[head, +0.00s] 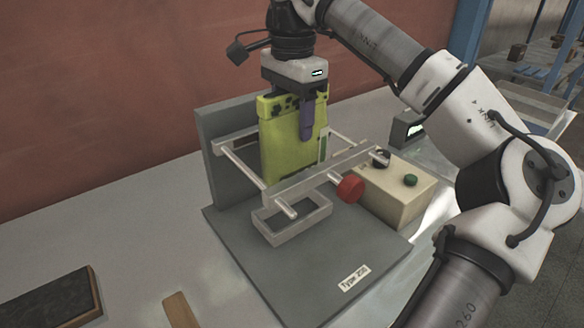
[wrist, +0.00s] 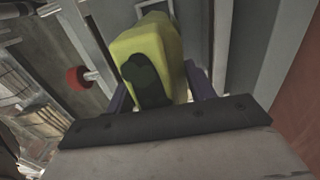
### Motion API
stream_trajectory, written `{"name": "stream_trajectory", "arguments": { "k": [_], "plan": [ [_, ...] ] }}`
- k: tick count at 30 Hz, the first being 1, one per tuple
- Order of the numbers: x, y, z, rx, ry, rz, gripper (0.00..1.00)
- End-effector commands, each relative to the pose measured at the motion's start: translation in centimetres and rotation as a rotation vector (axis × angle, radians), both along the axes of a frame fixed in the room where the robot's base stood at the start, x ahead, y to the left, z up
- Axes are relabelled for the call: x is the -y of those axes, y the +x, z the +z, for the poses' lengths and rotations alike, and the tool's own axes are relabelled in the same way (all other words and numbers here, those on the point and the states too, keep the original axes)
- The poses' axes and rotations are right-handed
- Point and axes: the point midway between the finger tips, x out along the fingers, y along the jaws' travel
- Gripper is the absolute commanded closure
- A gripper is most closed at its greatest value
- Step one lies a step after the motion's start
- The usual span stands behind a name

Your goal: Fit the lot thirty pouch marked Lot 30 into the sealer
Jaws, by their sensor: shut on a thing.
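My gripper (head: 306,120) is shut on the yellow-green pouch (head: 280,142) near its top edge. The pouch hangs upright between the bars of the sealer (head: 230,168), in front of its grey back plate. A finger covers part of the pouch's face, and I cannot read a lot mark on it. The pouch (wrist: 150,50) also shows in the wrist view, between the fingers, with a dark patch on it. Its lower edge is behind the sealer's front bar, so I cannot tell whether it touches the base.
A red knob (head: 349,189) sticks out in front of the sealer's bar. A beige box (head: 398,192) with a green button stands to the right. An open rectangular frame (head: 292,216) sits on the base plate. A dark flat block (head: 50,300) lies at the lower left.

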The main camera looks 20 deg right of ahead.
Motion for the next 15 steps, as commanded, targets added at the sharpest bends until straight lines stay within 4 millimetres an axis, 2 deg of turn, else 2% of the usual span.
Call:
{"name": "stream_trajectory", "arguments": {
  "k": [1,6,15],
  "plan": [
    [-0.1,-0.1,-1.2,0.0,0.005,0.004,0.93],
    [0.0,-0.1,-4.0,0.0,0.0,0.001,0.93],
    [0.0,-0.1,-6.6,0.0,0.001,0.0,0.93]
  ]
}}
